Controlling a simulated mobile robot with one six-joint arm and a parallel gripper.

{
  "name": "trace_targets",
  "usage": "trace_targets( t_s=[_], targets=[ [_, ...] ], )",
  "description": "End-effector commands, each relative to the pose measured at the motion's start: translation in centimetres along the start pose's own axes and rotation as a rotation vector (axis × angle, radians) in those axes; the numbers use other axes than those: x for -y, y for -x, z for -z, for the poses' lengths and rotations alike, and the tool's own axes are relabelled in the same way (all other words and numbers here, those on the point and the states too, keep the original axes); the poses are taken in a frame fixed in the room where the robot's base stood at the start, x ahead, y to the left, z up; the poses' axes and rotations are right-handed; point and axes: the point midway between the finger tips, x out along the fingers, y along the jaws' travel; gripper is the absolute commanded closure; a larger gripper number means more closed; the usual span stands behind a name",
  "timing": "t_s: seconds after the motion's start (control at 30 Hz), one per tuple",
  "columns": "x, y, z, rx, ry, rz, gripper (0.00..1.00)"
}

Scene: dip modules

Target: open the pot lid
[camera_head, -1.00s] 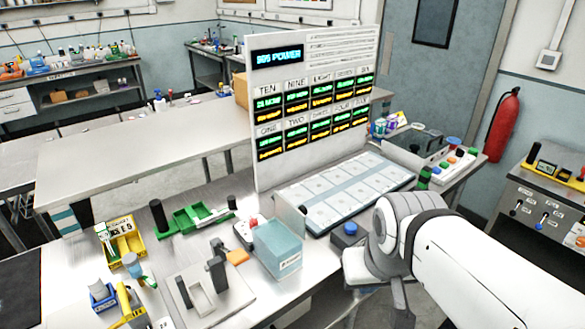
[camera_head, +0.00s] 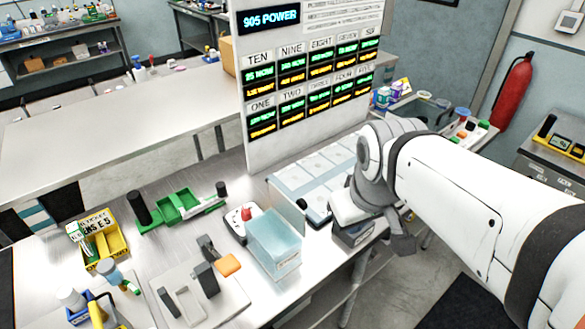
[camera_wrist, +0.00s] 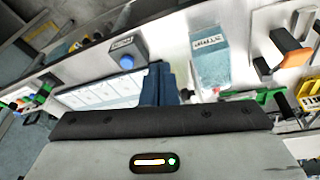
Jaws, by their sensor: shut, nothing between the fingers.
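I cannot make out a pot with a lid for certain in any view. My gripper shows in the wrist view (camera_wrist: 159,84), its dark blue fingers together with nothing between them. In the head view my arm reaches in from the right and ends over the front edge of the bench. The fingertips are hidden there. A grey box with a blue button (camera_wrist: 127,62) lies beyond and left of the fingers in the wrist view; in the head view my arm hides its button. A translucent blue box (camera_head: 272,246) stands left of my arm, apart from it.
A white panel (camera_head: 255,145) with lit labels stands upright behind a flat tray of pale cells (camera_head: 290,182). Left on the bench are a green tray (camera_head: 183,208), a yellow bin (camera_head: 115,248) and a grey fixture (camera_head: 205,272). The bench behind (camera_head: 90,140) has free room.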

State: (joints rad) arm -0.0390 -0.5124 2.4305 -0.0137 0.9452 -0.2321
Motion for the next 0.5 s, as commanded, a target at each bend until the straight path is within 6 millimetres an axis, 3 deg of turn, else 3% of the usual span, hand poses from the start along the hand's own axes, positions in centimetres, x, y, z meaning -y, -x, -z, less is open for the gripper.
trace_targets(
  t_s=[0.5],
  targets=[
    [3.8,1.1,11.6,0.094,1.516,0.112,1.00]
  ],
)
